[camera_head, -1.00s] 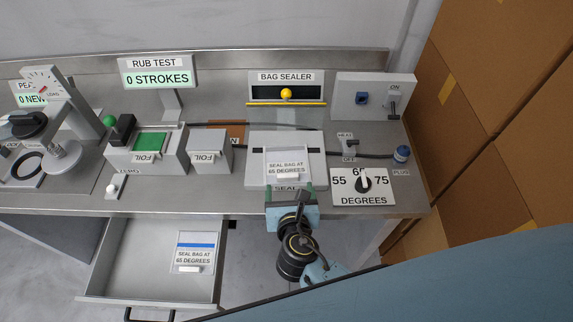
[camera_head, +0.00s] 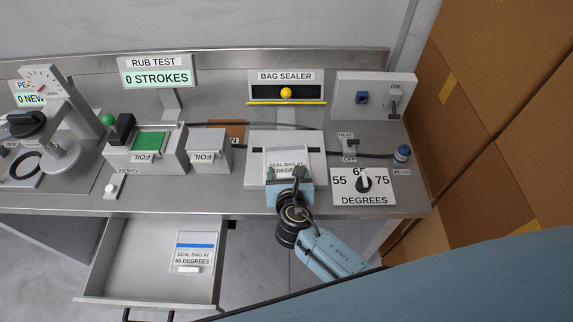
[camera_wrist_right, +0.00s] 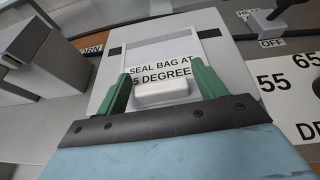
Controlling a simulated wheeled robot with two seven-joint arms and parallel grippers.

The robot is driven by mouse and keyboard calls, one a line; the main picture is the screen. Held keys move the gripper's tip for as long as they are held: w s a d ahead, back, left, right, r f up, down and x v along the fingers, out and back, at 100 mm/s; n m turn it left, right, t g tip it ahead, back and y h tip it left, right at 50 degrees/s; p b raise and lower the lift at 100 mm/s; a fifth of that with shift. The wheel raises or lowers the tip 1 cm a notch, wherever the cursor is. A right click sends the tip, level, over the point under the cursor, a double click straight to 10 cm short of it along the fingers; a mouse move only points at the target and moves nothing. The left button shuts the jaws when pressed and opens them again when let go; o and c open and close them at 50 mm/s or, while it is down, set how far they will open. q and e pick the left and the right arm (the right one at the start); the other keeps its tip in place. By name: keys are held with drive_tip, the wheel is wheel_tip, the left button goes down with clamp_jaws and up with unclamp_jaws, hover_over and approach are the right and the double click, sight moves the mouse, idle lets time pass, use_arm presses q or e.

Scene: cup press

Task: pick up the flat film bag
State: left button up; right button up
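A flat clear film bag (camera_head: 287,154) with a "SEAL BAG AT 65 DEGREES" label lies on the pale bag sealer plate (camera_head: 258,143). In the right wrist view the bag (camera_wrist_right: 160,55) shows a raised white tab (camera_wrist_right: 162,92) at its near end. My right gripper (camera_head: 289,175) is over the near part of the bag and hides that end in the head view. In the right wrist view its green fingers (camera_wrist_right: 162,72) are apart, one on each side of the tab, with gaps beside it. A second labelled bag (camera_head: 194,252) with a blue stripe lies in the drawer. My left gripper is not in view.
The open drawer (camera_head: 118,262) juts out below the bench. The degrees dial (camera_head: 363,182) and heat switch (camera_head: 348,147) are right of the sealer plate. The foil box (camera_head: 210,155) is close on its left. A cable crosses behind.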

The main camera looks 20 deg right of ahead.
drive_tip(key=c, duration=0.8)
